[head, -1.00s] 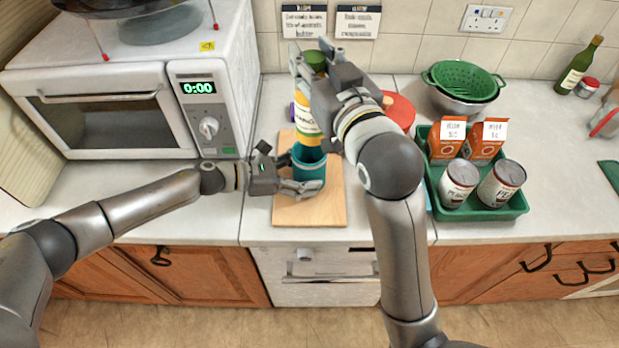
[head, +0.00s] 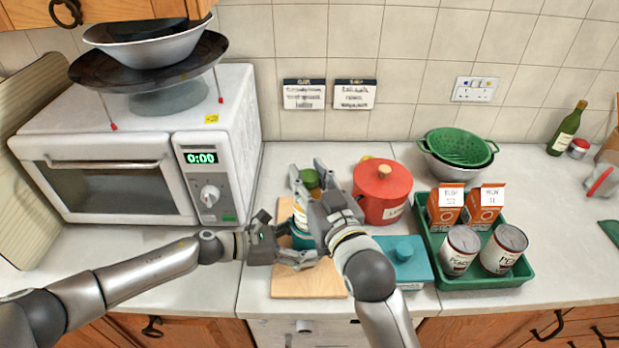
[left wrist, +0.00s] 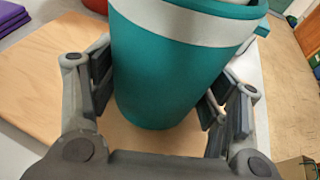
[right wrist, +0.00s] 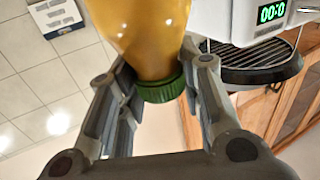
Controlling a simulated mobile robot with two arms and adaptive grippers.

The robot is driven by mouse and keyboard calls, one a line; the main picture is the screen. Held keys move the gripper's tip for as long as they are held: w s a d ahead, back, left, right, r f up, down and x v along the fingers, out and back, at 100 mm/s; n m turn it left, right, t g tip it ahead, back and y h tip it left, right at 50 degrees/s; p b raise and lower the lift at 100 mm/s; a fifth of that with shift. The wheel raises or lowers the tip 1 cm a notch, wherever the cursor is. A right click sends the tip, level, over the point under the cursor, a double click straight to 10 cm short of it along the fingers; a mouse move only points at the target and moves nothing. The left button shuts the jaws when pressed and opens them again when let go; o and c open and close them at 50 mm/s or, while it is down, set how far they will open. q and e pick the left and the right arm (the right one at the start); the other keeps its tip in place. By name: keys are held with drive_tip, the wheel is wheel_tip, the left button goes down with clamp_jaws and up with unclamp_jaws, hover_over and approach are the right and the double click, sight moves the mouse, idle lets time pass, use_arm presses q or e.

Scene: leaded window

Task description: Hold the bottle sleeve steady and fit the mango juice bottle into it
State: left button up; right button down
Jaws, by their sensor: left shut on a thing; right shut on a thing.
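The teal bottle sleeve (head: 300,240) stands upright on a wooden board (head: 290,285); its pale band shows in the left wrist view (left wrist: 185,25). My left gripper (head: 300,258) is shut around the sleeve, a finger on each side. The mango juice bottle (head: 301,214) is upright above the sleeve, and its lower part is hidden inside or behind the sleeve's rim. My right gripper (head: 318,200) is shut on the bottle's upper part, just below the green cap (right wrist: 160,90). Orange juice shows in the right wrist view (right wrist: 140,30). How deep the bottle sits cannot be seen.
A red lidded pot (head: 383,192) and a teal lidded box (head: 405,270) stand right of the board. Further right is a green tray (head: 432,240) with cartons and cans. A white microwave (head: 110,130) stands to the left. The front counter on the left is free.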

drive_tip(key=shift+r, duration=0.1)
drive_tip(key=shift+f, duration=0.6)
drive_tip(key=c, duration=1)
unclamp_jaws()
drive_tip(key=shift+r, duration=0.4)
drive_tip(key=shift+s+d+r, duration=0.1)
drive_tip(key=shift+s+r, duration=0.05)
drive_tip(key=shift+s, duration=0.1)
drive_tip(key=v, duration=1.1)
drive_tip(key=shift+s, duration=0.25)
